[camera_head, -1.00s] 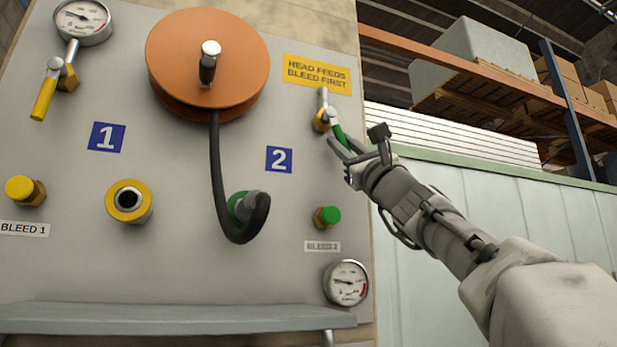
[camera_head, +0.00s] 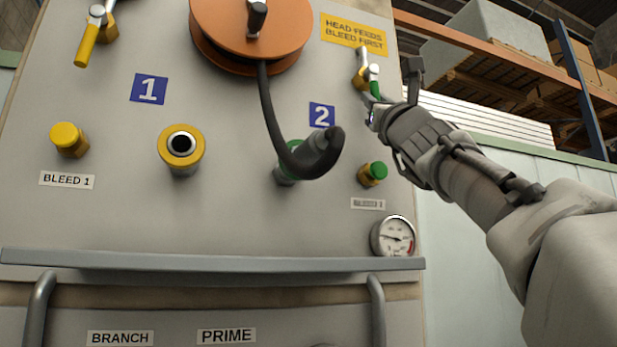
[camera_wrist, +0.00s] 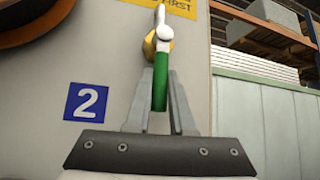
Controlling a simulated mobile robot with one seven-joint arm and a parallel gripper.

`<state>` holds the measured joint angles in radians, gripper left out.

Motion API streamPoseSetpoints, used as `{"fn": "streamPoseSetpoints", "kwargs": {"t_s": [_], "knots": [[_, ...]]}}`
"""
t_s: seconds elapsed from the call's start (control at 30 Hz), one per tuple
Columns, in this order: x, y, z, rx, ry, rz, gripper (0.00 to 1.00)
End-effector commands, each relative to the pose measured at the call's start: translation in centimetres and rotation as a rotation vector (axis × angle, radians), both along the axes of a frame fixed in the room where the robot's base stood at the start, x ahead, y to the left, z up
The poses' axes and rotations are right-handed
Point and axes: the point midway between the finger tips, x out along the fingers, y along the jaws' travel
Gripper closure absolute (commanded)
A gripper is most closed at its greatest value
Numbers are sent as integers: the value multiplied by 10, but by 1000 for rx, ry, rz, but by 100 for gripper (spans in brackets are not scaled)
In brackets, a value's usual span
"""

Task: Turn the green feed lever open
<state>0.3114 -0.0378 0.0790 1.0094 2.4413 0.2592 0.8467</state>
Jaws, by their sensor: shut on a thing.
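The green feed lever (camera_head: 375,86) sits at the upper right of the grey panel, on a brass valve body below the yellow sign. In the wrist view its green handle (camera_wrist: 160,88) hangs down from a silver hub and lies between my gripper's two fingers. My gripper (camera_wrist: 161,100) is shut on this handle. In the head view my gripper (camera_head: 371,108) reaches in from the right, and its fingers are partly hidden by the wrist.
A black hose (camera_head: 268,110) hangs from the orange reel (camera_head: 250,35) to the port left of the lever. The green bleed knob (camera_head: 372,173) and a gauge (camera_head: 393,237) are below. A ledge (camera_head: 210,262) crosses the panel. Blue plate 2 (camera_wrist: 86,101) is left of my gripper.

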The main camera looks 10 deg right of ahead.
Motion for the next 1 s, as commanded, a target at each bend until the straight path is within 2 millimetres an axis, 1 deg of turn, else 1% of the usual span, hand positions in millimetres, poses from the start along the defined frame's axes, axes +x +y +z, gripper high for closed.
{"fn": "streamPoseSetpoints", "kwargs": {"t_s": [0.47, 0.5, 0.63, 0.67, 1.0], "knots": [[-2, 0, 1, 11, 1, 3, 100], [-2, 0, 1, 11, 1, 3, 75], [-2, 0, 1, 11, 1, 2, 52], [-2, 0, 1, 11, 1, 2, 49], [-3, 0, -2, 9, 1, 1, 49]]}}
